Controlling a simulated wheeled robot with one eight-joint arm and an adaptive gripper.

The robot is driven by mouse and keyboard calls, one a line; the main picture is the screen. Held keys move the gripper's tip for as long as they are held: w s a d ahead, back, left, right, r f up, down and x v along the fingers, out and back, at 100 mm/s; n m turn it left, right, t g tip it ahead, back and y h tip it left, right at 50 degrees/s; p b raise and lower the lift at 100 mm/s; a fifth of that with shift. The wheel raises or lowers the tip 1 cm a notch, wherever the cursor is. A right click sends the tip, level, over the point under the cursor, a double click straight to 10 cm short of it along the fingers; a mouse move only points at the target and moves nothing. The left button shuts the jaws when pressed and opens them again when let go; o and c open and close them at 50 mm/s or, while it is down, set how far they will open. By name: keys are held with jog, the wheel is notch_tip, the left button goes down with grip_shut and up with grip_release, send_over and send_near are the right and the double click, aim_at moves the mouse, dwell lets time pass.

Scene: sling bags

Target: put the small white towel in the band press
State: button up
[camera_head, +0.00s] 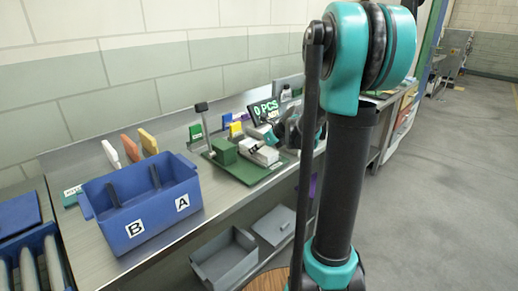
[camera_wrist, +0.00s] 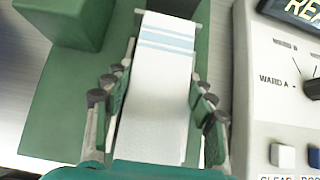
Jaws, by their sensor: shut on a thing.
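The small white towel (camera_wrist: 158,90) is a folded white strip with pale blue stripes near its far end. My gripper (camera_wrist: 163,70) is shut on it, with a finger along each long side. The towel also shows in the head view (camera_head: 263,154), low over the green base of the band press (camera_head: 245,174). The press has a green block (camera_head: 224,150), which stands to the left of the towel in the wrist view (camera_wrist: 68,20). I cannot tell whether the towel touches the base.
A blue bin marked A and B (camera_head: 150,215) stands at the bench's left. Coloured cards stand along the back. Grey trays (camera_head: 225,262) lie below.

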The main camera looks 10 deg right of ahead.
jog(key=shift+f, duration=0.1)
jog(key=o, duration=1.3)
jog(key=v, duration=1.2)
jog(key=s+a+f+n, duration=0.1)
jog(key=s+f+n, duration=0.2)
jog(key=n, duration=0.1)
jog(key=s+f+n+g+h, duration=0.1)
jog(key=s+f+n, duration=0.2)
jog(key=s+n, duration=0.1)
jog(key=s+a+f+n+h, duration=0.1)
jog(key=s+f+n, duration=0.3)
jog(key=n, duration=0.1)
jog(key=shift+s+a+g, duration=0.1)
jog(key=shift+a+g, duration=0.25)
jog(key=shift+g, duration=0.05)
jog(key=shift+s+d+f+n+g+h, duration=0.25)
jog(key=shift+s+f+n+h, duration=0.3)
jog(key=shift+s+f+n, duration=1.45)
jog(key=shift+s+d+f+n+g+h, duration=0.15)
jog(key=shift+s+d+f+n+h, duration=0.65)
jog(key=shift+s+n, duration=1.9)
jog(key=shift+s+a+f+n+g+h, duration=0.1)
jog(key=shift+s+f+n+g+h, duration=0.15)
jog(key=shift+s+f+n, duration=2.2)
